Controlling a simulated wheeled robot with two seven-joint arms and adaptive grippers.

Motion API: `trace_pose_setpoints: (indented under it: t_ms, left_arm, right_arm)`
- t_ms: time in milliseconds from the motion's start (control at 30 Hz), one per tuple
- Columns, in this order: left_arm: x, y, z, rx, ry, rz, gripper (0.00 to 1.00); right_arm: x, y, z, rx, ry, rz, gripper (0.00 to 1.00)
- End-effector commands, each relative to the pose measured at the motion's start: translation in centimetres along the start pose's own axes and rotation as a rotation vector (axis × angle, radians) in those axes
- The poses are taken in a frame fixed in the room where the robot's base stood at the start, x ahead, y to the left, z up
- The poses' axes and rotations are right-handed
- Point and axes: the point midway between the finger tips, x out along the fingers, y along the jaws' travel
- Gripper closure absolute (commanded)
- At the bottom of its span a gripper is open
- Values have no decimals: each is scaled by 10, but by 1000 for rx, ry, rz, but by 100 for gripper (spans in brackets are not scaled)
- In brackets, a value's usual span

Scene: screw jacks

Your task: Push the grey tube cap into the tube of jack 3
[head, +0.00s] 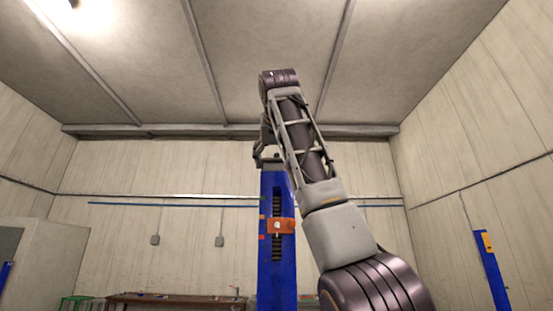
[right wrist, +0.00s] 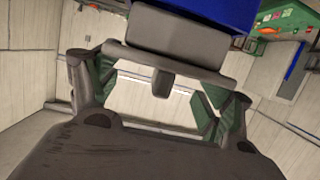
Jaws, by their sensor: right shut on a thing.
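The blue tube (head: 272,240) of a jack stands upright in the middle of the head view; no number is readable. My right gripper (head: 266,158) is at its top end. In the right wrist view the gripper (right wrist: 158,88) is shut on the grey tube cap (right wrist: 180,38), with green-padded fingers at both sides of its wide plate. A small stub sticks out from the plate towards the gripper. The cap's thick block lies towards the blue tube, which shows at the top edge. I cannot tell how deep the block sits in it. My left gripper is not in view.
An orange carriage (head: 280,226) sits on the toothed strip of the blue tube. Another blue column (head: 490,265) stands far right. A brown workbench (head: 170,301) and a green stool (head: 75,302) are at the back. Free air surrounds the tube's top.

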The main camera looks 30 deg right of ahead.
Motion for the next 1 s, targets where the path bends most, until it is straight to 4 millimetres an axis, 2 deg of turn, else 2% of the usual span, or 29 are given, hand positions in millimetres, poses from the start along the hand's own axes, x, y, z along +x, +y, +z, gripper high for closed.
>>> trace_pose_setpoints:
  t_ms: [1000]
  left_arm:
    - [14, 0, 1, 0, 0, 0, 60]
  right_arm:
    - [5, 0, 15, 0, 0, 0, 46]
